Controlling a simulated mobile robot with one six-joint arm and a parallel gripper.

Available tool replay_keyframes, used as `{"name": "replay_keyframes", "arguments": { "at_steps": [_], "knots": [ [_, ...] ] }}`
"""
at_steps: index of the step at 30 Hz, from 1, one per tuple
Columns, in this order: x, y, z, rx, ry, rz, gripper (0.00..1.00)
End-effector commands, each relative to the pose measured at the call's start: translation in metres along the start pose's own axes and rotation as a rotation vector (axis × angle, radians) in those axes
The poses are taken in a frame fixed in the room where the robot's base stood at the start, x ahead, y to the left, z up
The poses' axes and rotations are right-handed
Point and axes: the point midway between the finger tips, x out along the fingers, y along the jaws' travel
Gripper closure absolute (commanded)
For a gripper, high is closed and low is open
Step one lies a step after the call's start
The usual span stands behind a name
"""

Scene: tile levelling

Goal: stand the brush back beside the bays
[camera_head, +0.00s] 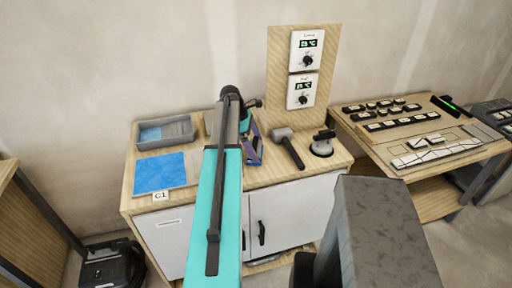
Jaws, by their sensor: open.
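I cannot make out the brush for certain in this view. The bays are not clear either; a sloped board (398,116) on the right-hand bench carries rows of black pieces with pale tops, and paler tile-like pieces (437,152) lie in front of it. My teal arm rises through the middle of the view and covers part of the cabinet top. Its dark wrist part shows just behind it, but the fingers of my gripper are hidden, and I see nothing held.
The cabinet top (205,188) bears a grey tray (165,132), blue sheet (160,173), purple-blue frame-like tool (254,152), mallet (287,145) and a black-handled item (322,144). An upright panel (275,62) with two dials stands behind. A dark case (108,268) is on the floor.

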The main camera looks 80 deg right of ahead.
Motion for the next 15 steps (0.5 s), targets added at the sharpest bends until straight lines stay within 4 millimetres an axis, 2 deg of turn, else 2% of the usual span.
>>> {"name": "replay_keyframes", "arguments": {
  "at_steps": [5, 15],
  "knots": [
    [-0.011, 0.001, -0.001, 0.0, 0.0, 0.001, 0.0],
    [-0.05, 0.001, -0.001, 0.0, 0.0, 0.002, 0.0]
  ]
}}
